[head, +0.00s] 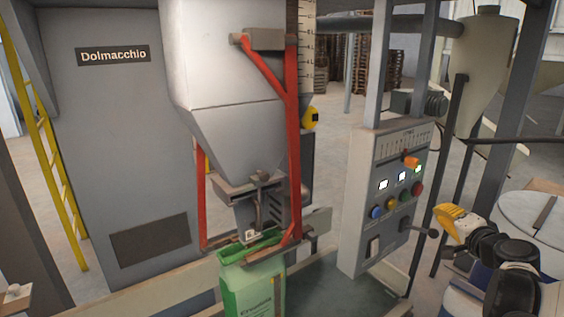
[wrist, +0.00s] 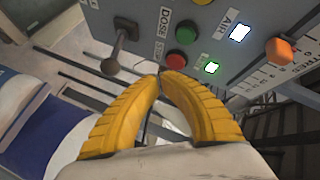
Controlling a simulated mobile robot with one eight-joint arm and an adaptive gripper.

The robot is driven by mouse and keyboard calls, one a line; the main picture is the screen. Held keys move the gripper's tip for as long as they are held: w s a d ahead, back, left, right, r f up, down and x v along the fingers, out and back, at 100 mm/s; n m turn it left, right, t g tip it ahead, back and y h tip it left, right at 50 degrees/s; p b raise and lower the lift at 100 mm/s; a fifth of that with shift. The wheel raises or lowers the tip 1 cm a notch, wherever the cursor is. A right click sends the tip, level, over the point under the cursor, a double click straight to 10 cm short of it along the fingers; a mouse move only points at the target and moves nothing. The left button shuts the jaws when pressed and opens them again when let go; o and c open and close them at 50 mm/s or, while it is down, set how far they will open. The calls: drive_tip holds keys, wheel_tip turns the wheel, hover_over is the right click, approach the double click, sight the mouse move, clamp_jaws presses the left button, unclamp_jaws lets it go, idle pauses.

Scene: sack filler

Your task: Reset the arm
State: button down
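My arm (head: 515,265) is at the lower right of the head view, in front of the grey control panel (head: 365,205). My gripper (head: 438,211) points left toward the panel's right side. In the wrist view, the two yellow fingers of my gripper (wrist: 160,73) curve in and their tips meet, with nothing seen between them. Beyond the tips are the panel's green button (wrist: 181,33), red button (wrist: 175,61), lit air display (wrist: 239,32) and orange knob (wrist: 279,51). A lever with a dark ball (wrist: 109,67) sticks out to their left. The tips appear apart from the panel.
A green sack (head: 252,287) hangs under the filler's spout, beside red bars (head: 293,130). The grey hopper (head: 230,90) stands above it. White drums with blue (head: 530,215) stand close behind my arm. A dark post (head: 452,150) rises right of the panel.

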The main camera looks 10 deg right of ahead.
drive_tip(key=s+a+f+n+g+y+b, duration=0.15)
drive_tip(key=a+n, duration=0.25)
drive_tip(key=a, duration=0.8)
drive_tip(key=a+f+n+g+y+b, duration=0.1)
drive_tip(key=a+f+n+g+y, duration=0.15)
drive_tip(key=a, duration=0.95)
drive_tip(key=s+a+f+n+g, duration=0.1)
drive_tip(key=s+a+f+n, duration=0.1)
drive_tip(key=s+a, duration=0.2)
drive_tip(key=s+a+f+n+g+b, duration=0.1)
drive_tip(key=s+a+f+n, duration=0.1)
drive_tip(key=s, duration=0.4)
drive_tip(key=s+a+f+n+g, duration=0.2)
drive_tip(key=s+a+n, duration=0.2)
drive_tip(key=s+a, duration=0.2)
drive_tip(key=shift+a+f+b, duration=0.15)
drive_tip(key=shift+f+b, duration=0.15)
drive_tip(key=shift+f, duration=0.05)
